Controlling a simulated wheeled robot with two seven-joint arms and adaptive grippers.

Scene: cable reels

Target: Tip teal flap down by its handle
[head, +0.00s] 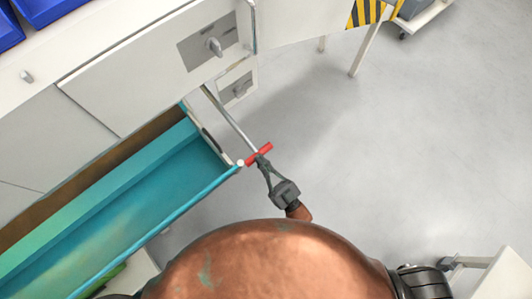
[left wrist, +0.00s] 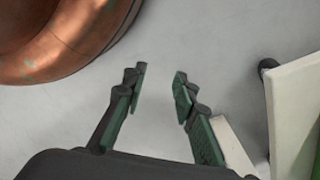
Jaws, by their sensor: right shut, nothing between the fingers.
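The teal flap (head: 120,215) is at the lower left of the head view, slanting out from the white cabinet, with a light blue rod along its outer edge. A short red handle (head: 265,148) is just past the rod's far end, where a thin grey bar from the cabinet meets it. I cannot tell which part the handle is fixed to. My right gripper (head: 262,161) is shut and empty, its fingertips right at the red handle; contact is unclear. My left gripper (left wrist: 158,80) is open and empty above the floor in the left wrist view.
The white cabinet front (head: 135,75) with grey latches fills the upper left. Blue bins (head: 45,8) sit on top. A white table with a striped panel (head: 367,12) stands at the top. Open grey floor (head: 430,140) lies to the right.

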